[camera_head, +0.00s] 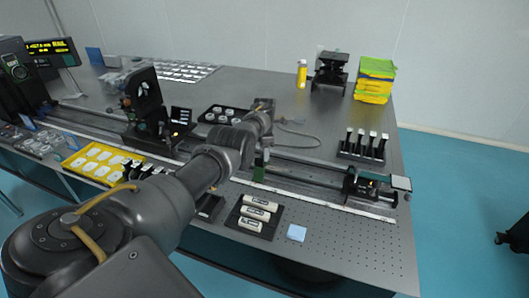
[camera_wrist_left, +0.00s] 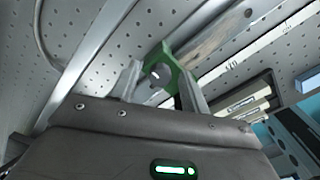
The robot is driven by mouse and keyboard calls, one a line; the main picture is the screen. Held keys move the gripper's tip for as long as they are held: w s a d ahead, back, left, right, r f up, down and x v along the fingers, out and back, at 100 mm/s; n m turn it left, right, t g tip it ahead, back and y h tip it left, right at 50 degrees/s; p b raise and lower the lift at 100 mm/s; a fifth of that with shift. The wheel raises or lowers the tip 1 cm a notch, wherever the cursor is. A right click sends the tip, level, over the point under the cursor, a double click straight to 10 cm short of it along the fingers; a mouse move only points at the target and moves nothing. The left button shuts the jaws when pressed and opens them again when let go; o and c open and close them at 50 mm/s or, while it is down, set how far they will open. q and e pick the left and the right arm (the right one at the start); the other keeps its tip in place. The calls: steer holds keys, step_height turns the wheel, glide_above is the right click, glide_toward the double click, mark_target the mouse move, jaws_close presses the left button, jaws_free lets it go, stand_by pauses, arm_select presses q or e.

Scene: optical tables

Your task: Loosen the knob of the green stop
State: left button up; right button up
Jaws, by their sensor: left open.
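The green stop (camera_head: 259,173) sits on the long rail of the optical table, partly hidden by my left arm in the head view. In the left wrist view the green stop (camera_wrist_left: 178,63) shows as a green block with a round grey knob (camera_wrist_left: 157,74) facing my gripper. My left gripper (camera_wrist_left: 160,73) is open, with one finger on each side of the knob; whether they touch it I cannot tell. In the head view my left gripper (camera_head: 264,153) hangs down just beyond the stop, mostly hidden by the wrist. My right gripper is not in view.
The rail (camera_head: 300,178) runs along the table (camera_head: 340,235), with a dark mount (camera_head: 365,187) at its right end. White labelled blocks in a black tray (camera_head: 238,212) lie in front. Black-and-white posts (camera_head: 361,146) stand behind. The perforated tabletop at front right is mostly clear.

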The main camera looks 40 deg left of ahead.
arm_select(q)
steer(key=shift+s, duration=0.1)
steer(key=shift+c, duration=1.4)
steer(key=c, duration=0.7)
